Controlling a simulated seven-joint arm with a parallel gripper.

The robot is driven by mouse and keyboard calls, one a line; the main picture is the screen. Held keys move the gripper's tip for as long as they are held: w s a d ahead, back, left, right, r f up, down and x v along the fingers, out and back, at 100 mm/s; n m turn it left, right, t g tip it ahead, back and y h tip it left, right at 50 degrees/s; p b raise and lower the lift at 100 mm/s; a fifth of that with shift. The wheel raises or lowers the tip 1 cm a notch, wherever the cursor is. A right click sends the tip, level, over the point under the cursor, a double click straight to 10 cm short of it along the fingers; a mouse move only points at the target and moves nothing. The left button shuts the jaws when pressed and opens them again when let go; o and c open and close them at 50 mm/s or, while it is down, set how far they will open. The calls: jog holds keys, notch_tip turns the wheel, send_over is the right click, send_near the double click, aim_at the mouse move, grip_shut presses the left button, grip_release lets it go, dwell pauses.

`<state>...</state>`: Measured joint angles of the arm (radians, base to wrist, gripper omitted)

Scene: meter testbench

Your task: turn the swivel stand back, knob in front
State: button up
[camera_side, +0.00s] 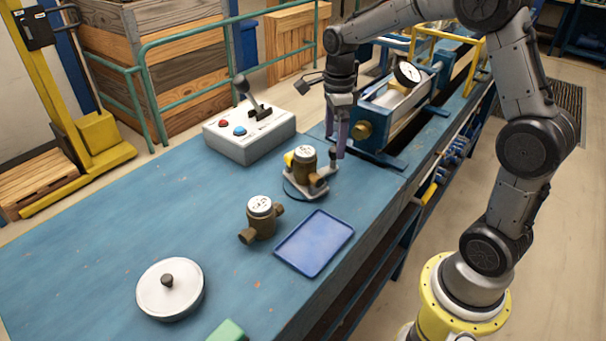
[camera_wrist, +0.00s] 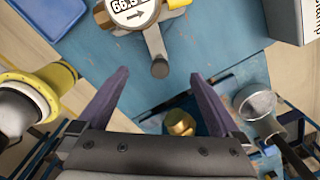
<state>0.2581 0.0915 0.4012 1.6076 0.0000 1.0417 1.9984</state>
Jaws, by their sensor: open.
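The swivel stand (camera_side: 293,188) is a low grey stand on the blue bench, carrying a brass meter (camera_side: 306,162) with a white dial and a yellow part. In the wrist view the meter (camera_wrist: 132,10) is at the top, and the stand's grey arm (camera_wrist: 154,42) points toward my gripper. The arm ends in a round brownish knob (camera_wrist: 160,69). My gripper (camera_side: 338,156) is low beside the stand, on its right in the side view. Its jaws (camera_wrist: 160,76) are open, with the knob between the fingertips in the picture; contact is not visible.
A second brass meter (camera_side: 261,217), a blue tray (camera_side: 314,243) and a round white disc (camera_side: 170,289) are on the bench. A control box (camera_side: 249,134) stands behind. The test rig with its brass knob (camera_side: 362,131) is close to my gripper. The left bench area is clear.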

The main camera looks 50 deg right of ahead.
jog(key=shift+f, duration=0.85)
jog(key=c, duration=0.4)
jog(key=shift+o, duration=0.2)
